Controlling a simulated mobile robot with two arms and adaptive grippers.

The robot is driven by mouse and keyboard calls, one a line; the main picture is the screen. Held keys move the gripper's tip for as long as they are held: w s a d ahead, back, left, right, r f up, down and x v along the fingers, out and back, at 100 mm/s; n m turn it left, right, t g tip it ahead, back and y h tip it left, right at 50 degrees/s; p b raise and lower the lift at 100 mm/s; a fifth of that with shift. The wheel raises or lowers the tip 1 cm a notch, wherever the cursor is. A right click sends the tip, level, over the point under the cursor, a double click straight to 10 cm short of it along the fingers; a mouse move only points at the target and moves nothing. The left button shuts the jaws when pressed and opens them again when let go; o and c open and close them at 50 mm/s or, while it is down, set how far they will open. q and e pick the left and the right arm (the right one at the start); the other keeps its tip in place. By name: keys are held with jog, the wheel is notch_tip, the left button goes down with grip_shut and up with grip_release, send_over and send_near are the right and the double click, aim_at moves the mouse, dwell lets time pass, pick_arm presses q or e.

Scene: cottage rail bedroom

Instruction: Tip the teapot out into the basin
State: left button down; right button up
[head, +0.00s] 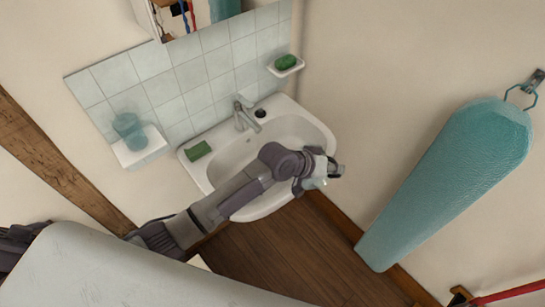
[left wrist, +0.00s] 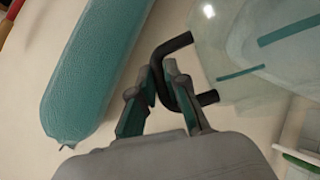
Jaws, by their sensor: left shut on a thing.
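The white basin (head: 225,160) is fixed to the tiled wall, with a tap (head: 243,117) at its back. My left arm reaches across it, and my left gripper (head: 322,175) appears over its right front rim. In the left wrist view the fingers (left wrist: 160,82) are shut on the dark handle (left wrist: 172,48) of the teapot (left wrist: 245,50), which is clear glass with teal stripes. In the head view only a small part of the teapot (head: 316,184) shows below the gripper. Its spout is hidden, and I cannot tell its tilt or contents. My right gripper is out of view.
A green cloth or sponge (head: 197,150) lies on the basin's left rim. A shelf (head: 140,147) with a teal cup (head: 129,128) is at left, a soap dish (head: 285,69) at upper right. A long teal padded thing (head: 450,180) hangs on the right wall.

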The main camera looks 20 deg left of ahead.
pick_arm(q)
jog(key=shift+w+a+r+n+h+b, duration=0.4)
jog(key=shift+a+r+h+b, duration=0.25)
jog(key=shift+b, duration=0.45)
dwell(2.1)
jog(key=shift+w+a+r+n+h+b, duration=0.25)
jog(key=shift+a+b, duration=0.3)
jog(key=shift+b, duration=0.3)
jog(key=shift+w+a+r+n+h+b, duration=0.2)
jog(key=shift+a+h+b, duration=0.1)
jog(key=shift+a+b, duration=0.4)
dwell(1.1)
jog(key=shift+w+a+r+n+h+b, duration=0.2)
jog(key=shift+w+a+r+h+b, duration=0.1)
jog(key=shift+a+r+b, duration=0.25)
jog(key=shift+w+a+r+n+h+b, duration=0.15)
jog(key=shift+a+r+h+b, duration=0.15)
jog(key=shift+a+r+b, duration=0.2)
dwell(0.4)
